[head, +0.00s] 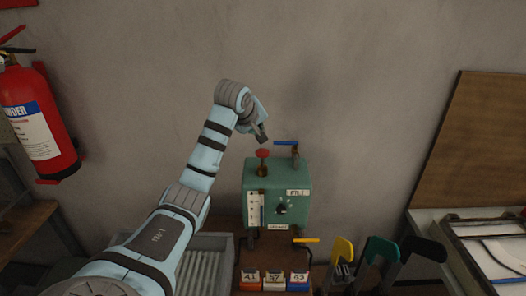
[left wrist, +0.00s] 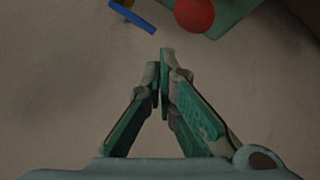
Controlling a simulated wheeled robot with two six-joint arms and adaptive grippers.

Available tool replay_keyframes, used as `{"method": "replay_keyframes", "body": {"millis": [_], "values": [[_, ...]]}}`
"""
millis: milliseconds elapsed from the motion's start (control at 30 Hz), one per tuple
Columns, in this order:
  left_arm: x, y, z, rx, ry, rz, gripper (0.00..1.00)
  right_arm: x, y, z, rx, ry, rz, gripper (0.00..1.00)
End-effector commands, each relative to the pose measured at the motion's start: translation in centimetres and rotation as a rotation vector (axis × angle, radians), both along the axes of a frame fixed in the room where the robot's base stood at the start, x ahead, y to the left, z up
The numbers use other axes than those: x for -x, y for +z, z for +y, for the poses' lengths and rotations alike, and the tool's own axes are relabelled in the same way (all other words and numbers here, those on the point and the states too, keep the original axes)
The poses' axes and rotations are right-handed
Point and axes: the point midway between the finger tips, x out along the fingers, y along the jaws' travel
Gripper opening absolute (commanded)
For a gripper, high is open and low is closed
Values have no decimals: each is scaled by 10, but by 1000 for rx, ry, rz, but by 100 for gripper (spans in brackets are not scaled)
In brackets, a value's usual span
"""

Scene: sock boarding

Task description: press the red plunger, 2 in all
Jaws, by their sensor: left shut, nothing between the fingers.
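The red plunger (head: 262,154) stands up from the top of a green box-shaped machine (head: 254,180), left of a blue lever (head: 286,143). My left gripper (head: 264,140) points down just above the plunger in the head view; its fingers are small there. In the left wrist view the shut, empty fingertips (left wrist: 165,56) are in the middle, with the red plunger head (left wrist: 194,14) above and to the right of them, apart in the picture. The blue lever (left wrist: 132,17) shows at the upper left there. My right gripper is in neither view.
Below the machine are a yellow-handled lever (head: 306,240) and several small coloured bins (head: 275,281). A grey ribbed tray (head: 203,268) lies left of them. Sock-shaped boards (head: 382,250) stand at the right. A fire extinguisher (head: 40,125) hangs on the left wall.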

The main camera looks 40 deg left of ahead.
Motion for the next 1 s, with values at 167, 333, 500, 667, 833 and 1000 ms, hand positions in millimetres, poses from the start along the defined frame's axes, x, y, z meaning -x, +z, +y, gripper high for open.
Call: {"method": "replay_keyframes", "body": {"millis": [167, 333, 500, 667, 833, 1000], "values": [[0, 18, 0, -1, 1, -2, 0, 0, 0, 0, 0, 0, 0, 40], [0, 24, 0, 0, 0, 0, 0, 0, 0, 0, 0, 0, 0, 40], [0, 24, 0, 0, 0, 0, 0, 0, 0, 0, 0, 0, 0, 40], [0, 24, 0, 0, 0, 0, 0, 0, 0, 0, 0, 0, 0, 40], [0, 24, 0, 0, 0, 0, 0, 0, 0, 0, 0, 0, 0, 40], [0, 24, 0, 0, 0, 0, 0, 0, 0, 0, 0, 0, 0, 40]]}}
